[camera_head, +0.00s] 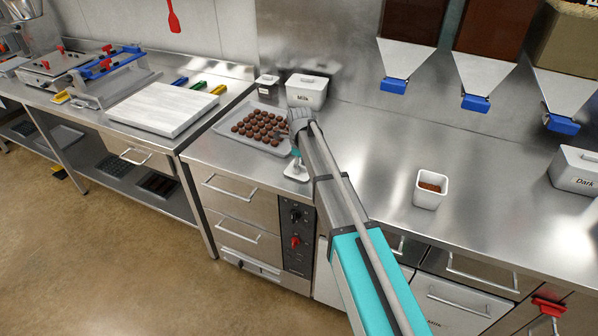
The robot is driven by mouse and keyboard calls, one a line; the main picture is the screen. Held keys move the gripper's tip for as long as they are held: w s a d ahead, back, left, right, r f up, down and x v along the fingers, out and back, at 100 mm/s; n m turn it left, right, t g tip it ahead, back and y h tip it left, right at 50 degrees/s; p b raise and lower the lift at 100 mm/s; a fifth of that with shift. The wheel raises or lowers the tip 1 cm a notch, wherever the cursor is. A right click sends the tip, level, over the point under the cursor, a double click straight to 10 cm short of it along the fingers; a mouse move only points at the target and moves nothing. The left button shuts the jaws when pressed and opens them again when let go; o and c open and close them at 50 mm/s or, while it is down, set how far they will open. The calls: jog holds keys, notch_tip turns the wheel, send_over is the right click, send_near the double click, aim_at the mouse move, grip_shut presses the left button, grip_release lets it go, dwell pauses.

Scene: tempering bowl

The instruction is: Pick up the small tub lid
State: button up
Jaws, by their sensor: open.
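A small white square lid (297,174) lies flat on the steel counter, just right of the tray of chocolates and near the counter's front edge. My gripper (297,161) is open and points down right over the lid. It hides part of the lid's top, and I cannot tell whether the fingers touch it. An open small white tub (430,195) with brown contents stands to the right on the counter.
A tray (220,128) of round chocolates lies left of my gripper. A lidded Milk tub (306,95) and a smaller lidded tub (267,88) stand behind. A lidded Dark tub (575,178) is at far right. Dispensers with blue spouts (475,103) hang above. The right counter is mostly clear.

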dwell(0.3)
grip_shut()
jog(key=shift+r, duration=0.15)
dwell(0.3)
notch_tip(320, 180, up, 3)
jog(key=p, duration=0.3)
jog(key=s+d+r+p, duration=0.8)
jog(key=s+r+p, duration=0.1)
jog(key=s+p, duration=0.1)
jog(key=shift+s+d+r, duration=0.15)
jog(key=shift+s+r, duration=0.2)
jog(key=shift+s, duration=0.3)
